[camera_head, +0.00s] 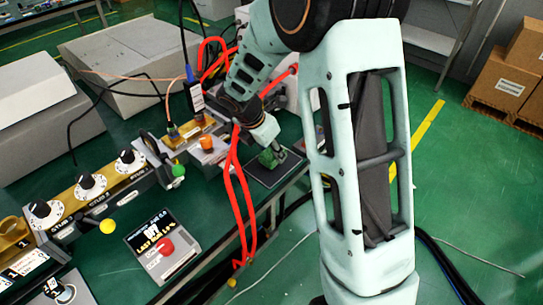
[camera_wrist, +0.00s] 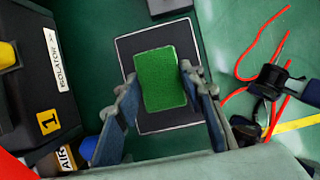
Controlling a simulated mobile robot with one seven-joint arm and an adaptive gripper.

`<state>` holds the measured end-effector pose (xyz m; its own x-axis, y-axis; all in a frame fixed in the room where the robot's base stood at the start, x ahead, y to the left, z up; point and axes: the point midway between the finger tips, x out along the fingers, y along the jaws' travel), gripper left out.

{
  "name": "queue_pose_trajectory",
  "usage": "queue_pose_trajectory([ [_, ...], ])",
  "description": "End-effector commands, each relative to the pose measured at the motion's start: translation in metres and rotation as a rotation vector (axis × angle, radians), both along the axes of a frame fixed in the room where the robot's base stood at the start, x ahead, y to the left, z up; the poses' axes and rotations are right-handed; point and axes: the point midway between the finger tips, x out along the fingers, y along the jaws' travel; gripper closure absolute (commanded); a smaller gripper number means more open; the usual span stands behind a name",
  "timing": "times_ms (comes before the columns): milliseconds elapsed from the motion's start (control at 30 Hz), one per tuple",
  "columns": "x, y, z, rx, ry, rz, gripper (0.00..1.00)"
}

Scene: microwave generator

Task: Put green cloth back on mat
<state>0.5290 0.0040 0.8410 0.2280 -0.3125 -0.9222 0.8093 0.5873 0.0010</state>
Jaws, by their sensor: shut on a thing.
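The green cloth (camera_head: 268,158) is a small block-like green piece between the fingers of my gripper (camera_head: 274,151). In the wrist view the cloth (camera_wrist: 168,80) shows with one finger on each side of it, and my gripper (camera_wrist: 160,77) is shut on it. The dark mat (camera_head: 262,177) with a pale border lies on the green table near its edge. In the wrist view the mat (camera_wrist: 128,48) lies behind the cloth, which sits within its outline. I cannot tell whether the cloth touches the mat.
A stub tuner row with black knobs (camera_head: 91,186) and a grey box with a red knob (camera_head: 166,245) stand left. A thick red cable (camera_head: 232,190) hangs beside my arm. In the wrist view the dark isolator (camera_wrist: 40,75) stands left of the mat.

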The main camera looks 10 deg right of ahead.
Motion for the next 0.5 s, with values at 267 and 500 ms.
queue_pose_trajectory([
  [267,-0.0003,0.0008,-0.0169,0.000,0.000,0.001,0.86],
  [500,-0.0005,0.0007,-0.0195,0.000,0.000,0.000,0.59],
])
